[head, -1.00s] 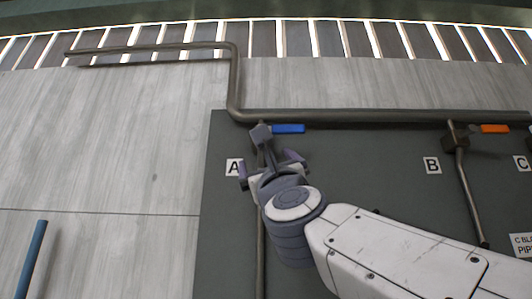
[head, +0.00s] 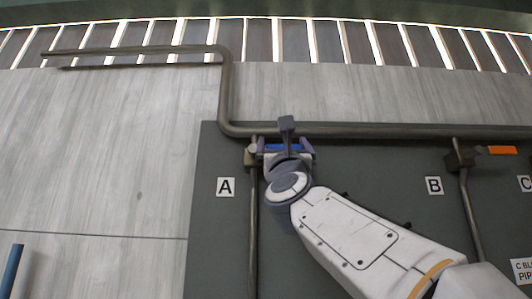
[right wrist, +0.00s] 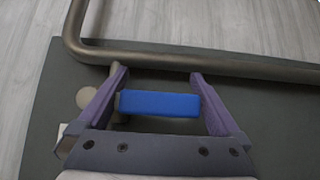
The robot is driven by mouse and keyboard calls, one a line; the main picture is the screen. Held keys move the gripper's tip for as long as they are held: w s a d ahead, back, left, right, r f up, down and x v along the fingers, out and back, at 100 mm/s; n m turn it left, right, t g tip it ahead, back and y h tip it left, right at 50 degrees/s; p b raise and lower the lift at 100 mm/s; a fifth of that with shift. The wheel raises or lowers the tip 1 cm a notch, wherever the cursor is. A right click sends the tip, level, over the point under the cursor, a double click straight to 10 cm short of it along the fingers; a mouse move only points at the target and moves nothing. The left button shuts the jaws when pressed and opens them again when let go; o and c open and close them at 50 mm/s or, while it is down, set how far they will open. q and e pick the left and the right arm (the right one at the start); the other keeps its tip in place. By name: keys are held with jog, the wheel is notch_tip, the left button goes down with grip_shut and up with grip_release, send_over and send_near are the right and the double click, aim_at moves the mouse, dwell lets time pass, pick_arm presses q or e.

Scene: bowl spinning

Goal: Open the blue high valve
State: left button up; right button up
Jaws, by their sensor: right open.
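The blue valve handle (right wrist: 160,104) lies level between the two purple fingers of my right gripper (right wrist: 163,95) in the right wrist view. The gripper is open, with a finger at each end of the handle. In the head view my right gripper (head: 285,148) is over the valve at the top of the pipe by label A, and a strip of the blue handle (head: 284,147) shows between its fingers. The valve body (head: 251,155) is just left of the gripper. My left gripper is not in view.
A thick horizontal pipe (head: 380,130) runs just behind the valve. A second valve with an orange handle (head: 502,150) is at the right, past label B (head: 434,185). Label A (head: 226,187) is on the grey panel (head: 350,165).

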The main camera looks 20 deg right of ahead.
grip_shut()
